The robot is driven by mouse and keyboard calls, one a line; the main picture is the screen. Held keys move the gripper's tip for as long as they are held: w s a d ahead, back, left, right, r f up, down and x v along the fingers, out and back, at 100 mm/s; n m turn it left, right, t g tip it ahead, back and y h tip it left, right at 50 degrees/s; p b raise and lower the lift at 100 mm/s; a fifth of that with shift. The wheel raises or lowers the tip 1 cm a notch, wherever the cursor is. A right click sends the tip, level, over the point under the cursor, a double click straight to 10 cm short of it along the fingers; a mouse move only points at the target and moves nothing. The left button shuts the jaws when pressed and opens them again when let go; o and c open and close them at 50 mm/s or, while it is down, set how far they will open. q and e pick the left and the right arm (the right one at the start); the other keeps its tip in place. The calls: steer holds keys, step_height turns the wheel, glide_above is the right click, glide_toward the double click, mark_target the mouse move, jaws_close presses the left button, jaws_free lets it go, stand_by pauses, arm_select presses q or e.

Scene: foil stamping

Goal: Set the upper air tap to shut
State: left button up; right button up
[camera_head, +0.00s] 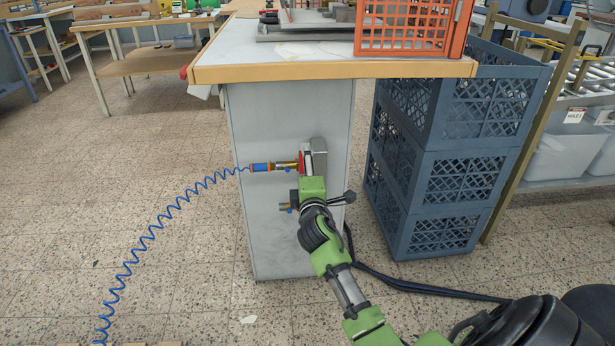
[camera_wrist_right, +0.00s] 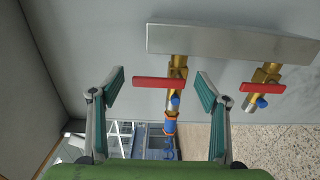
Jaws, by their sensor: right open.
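The upper air tap (camera_head: 287,165) is brass, on the bench's side panel, with a blue hose coupling on its outlet. In the right wrist view the upper tap (camera_wrist_right: 177,70) has a red lever (camera_wrist_right: 155,83) lying crosswise to its brass body. My right gripper (camera_wrist_right: 160,76) is open, its two fingers apart on either side of this lever, not visibly touching it. In the head view my right gripper (camera_head: 312,165) is at the upper tap and partly hides it. The lower tap (camera_wrist_right: 265,75) also has a crosswise red lever and no hose. My left gripper is not in view.
A blue coiled hose (camera_head: 150,238) runs from the upper tap down to the lower left. The bench top (camera_head: 270,65) overhangs the panel. An orange crate (camera_head: 405,28) stands on it. Stacked blue-grey crates (camera_head: 440,165) stand close on the right.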

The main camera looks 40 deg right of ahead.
steer(key=v, duration=1.1)
steer(key=shift+s, duration=0.25)
steer(key=shift+a, duration=0.1)
